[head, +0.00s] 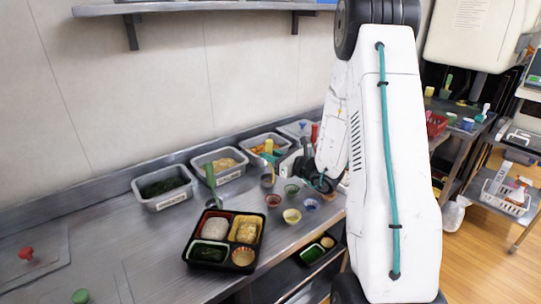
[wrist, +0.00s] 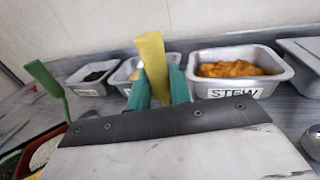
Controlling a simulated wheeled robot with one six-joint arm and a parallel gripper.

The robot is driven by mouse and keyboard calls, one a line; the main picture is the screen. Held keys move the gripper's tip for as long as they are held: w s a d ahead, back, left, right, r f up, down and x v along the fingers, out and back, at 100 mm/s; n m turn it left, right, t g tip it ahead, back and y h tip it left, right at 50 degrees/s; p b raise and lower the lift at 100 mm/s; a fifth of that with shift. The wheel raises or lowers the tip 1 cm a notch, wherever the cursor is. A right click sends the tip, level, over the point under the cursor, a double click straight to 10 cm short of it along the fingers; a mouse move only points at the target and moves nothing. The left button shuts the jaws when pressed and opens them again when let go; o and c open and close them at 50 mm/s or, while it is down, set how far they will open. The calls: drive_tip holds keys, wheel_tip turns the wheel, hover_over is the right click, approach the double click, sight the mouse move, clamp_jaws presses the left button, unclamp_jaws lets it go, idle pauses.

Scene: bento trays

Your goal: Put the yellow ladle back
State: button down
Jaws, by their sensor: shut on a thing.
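The yellow ladle's handle (wrist: 152,60) stands up between the two teal fingers of my gripper (wrist: 158,88) in the wrist view. The gripper is shut on it. In the head view the yellow handle (head: 269,147) shows in front of the back-row tubs, left of my arm, which hides most of the gripper. I cannot clearly see the ladle's bowl. The grey tub labelled STEW (wrist: 268,89), with orange food, is behind and right of the handle. A middle tub (wrist: 122,84) with pale yellow food is behind and left of it.
A black bento tray (head: 186,250) with filled compartments lies on the steel counter, a green ladle (head: 210,178) upright by its far edge. A tub of dark greens (head: 170,203) is at the left. Small red (head: 273,202), yellow (head: 292,216) and blue (head: 311,205) cups stand right of the tray.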

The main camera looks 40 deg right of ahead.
drive_tip(key=shift+f, duration=0.15)
drive_tip(key=c, duration=1.3)
unclamp_jaws()
